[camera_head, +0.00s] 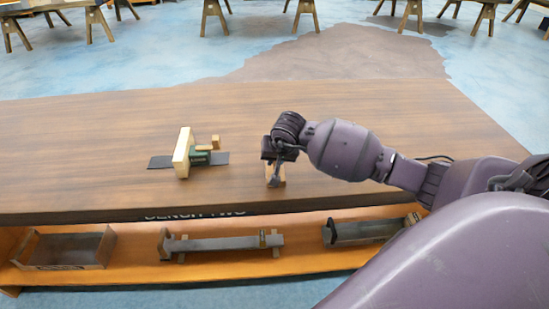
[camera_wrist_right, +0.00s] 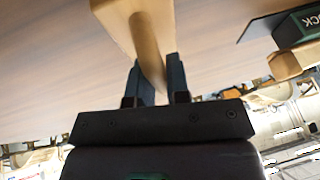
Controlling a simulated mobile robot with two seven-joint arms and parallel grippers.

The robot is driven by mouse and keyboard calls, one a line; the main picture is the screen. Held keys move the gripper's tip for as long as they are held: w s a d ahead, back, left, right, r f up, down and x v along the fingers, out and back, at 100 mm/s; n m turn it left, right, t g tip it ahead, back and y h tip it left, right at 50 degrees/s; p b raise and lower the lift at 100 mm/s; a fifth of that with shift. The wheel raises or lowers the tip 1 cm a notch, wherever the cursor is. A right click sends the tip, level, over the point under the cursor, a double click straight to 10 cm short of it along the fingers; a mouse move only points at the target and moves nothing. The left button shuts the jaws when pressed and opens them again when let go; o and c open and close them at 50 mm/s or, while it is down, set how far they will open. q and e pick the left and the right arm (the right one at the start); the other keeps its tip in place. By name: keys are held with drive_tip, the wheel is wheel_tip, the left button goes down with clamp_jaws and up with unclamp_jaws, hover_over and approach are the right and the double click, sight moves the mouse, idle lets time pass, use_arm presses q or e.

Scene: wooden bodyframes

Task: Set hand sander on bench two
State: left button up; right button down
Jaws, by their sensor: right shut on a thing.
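The hand sander (camera_head: 280,181) is a pale wooden block with a rounded wooden bar. My right gripper (camera_head: 274,170) is shut on this bar, and the block also shows in the right wrist view (camera_wrist_right: 118,16) with the bar between the two dark fingers (camera_wrist_right: 158,82). The sander is at the brown wooden top of bench two (camera_head: 80,150), right of the middle; I cannot tell whether its base touches the surface. The gripper hides part of it in the head view. The lettering on the bench's front edge is partly readable. My left gripper is not in view.
Left of the sander, a pale upright board (camera_head: 183,152) and a dark green block (camera_head: 200,157) stand on a dark mat (camera_head: 160,162). A lower shelf holds a metal tray (camera_head: 68,250) and long grey tools (camera_head: 220,243). The far left bench top is clear.

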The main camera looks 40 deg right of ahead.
drive_tip(key=shift+r, duration=0.1)
drive_tip(key=c, duration=1.1)
unclamp_jaws()
